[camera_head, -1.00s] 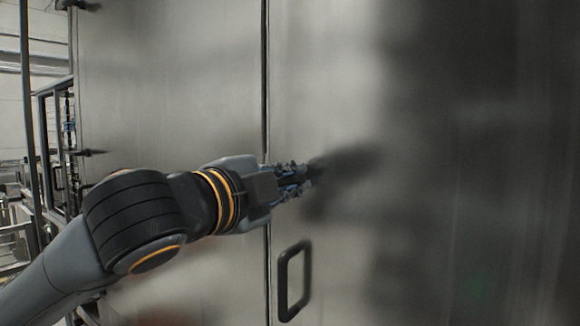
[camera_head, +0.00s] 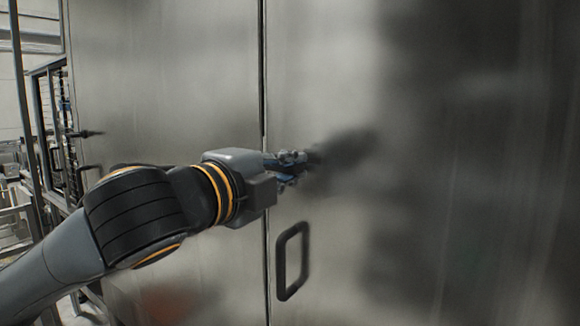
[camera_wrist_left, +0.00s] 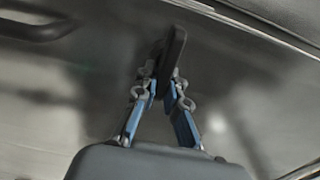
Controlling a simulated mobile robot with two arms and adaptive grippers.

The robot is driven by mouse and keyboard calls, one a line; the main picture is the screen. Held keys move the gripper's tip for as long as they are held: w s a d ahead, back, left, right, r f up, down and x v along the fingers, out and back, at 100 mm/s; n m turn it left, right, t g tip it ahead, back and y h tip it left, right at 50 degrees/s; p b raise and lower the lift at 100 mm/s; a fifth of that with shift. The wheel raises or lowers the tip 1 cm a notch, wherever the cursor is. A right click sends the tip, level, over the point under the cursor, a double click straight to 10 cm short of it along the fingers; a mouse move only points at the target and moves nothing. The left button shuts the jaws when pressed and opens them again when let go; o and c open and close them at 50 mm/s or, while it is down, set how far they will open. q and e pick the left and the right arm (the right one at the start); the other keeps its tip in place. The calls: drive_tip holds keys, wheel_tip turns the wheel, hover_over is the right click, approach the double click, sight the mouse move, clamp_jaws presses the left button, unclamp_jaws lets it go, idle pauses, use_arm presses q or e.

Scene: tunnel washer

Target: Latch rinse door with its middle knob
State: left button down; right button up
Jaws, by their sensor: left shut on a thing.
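The rinse door (camera_head: 350,240) is a tall, shiny metal panel right of a vertical seam. My left gripper (camera_head: 294,166) reaches in from the left across the seam to the door face. In the left wrist view the gripper (camera_wrist_left: 166,92) has its blue-grey fingers shut on a dark, flat, elongated knob (camera_wrist_left: 175,48), which stands out from the metal. In the head view the knob (camera_head: 314,159) is mostly hidden by the fingers and blends into a dark reflection. My right gripper is not in view.
A dark loop handle (camera_head: 292,261) sits on the door just below my gripper, and a dark handle (camera_wrist_left: 35,27) shows in the left wrist view. Another metal panel (camera_head: 165,80) lies left of the seam. Metal framing (camera_head: 35,150) stands at the far left.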

use_arm(q)
drive_tip(key=shift+f, duration=0.15)
drive_tip(key=c, duration=1.4)
unclamp_jaws()
drive_tip(key=shift+w, duration=0.15)
drive_tip(key=shift+s+a, duration=0.3)
drive_tip(key=shift+s, duration=0.15)
drive_tip(key=v, duration=1.1)
